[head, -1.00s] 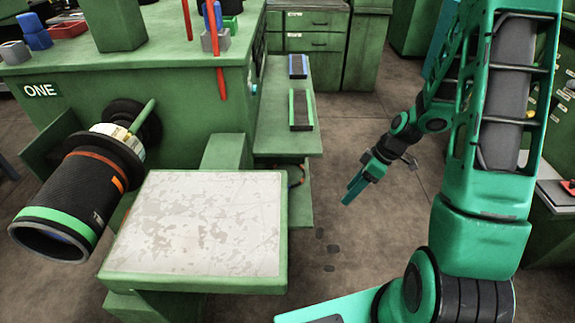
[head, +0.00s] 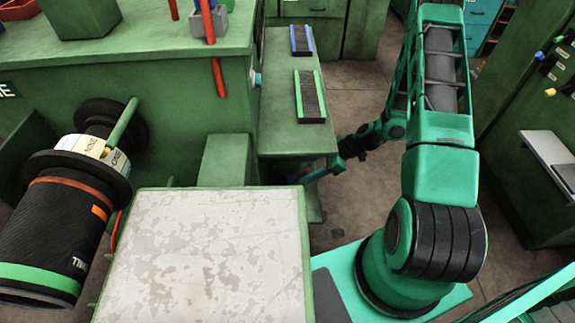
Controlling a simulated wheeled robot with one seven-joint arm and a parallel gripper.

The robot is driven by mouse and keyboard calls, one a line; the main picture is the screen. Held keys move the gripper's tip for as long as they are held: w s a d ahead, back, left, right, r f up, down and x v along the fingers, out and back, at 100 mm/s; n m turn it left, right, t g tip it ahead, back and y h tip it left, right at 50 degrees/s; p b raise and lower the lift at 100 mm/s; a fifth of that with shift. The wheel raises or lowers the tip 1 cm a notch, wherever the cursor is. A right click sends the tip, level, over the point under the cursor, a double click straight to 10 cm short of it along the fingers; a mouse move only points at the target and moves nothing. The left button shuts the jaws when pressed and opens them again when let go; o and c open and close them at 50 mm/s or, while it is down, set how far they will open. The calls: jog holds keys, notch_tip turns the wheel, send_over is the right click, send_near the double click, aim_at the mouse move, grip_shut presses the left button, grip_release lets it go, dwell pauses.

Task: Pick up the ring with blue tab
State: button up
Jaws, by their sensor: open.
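I cannot make out a ring with a blue tab for certain. Small blue-tipped (head: 540,55) and yellow-tipped (head: 550,92) pieces stick out from the green cabinet at the right edge; whether any belongs to a ring is too small to tell. My gripper (head: 314,175) is low beside the green side shelf, right of the white-topped table. Its jaws are open and partly hidden by the shelf and table edges. I see nothing between them.
The green side shelf (head: 278,135) bears a blue-edged black strip (head: 301,40) and a green-edged one (head: 309,97). The white-topped table (head: 205,250) fills the front. A large black sleeve (head: 50,235) juts out at left. Open floor (head: 365,75) lies behind my arm.

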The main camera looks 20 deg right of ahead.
jog(key=shift+x, duration=1.15)
jog(key=x, duration=0.5)
jog(key=shift+w+r, duration=0.2)
jog(key=shift+w, duration=0.05)
jog(key=c, duration=1.1)
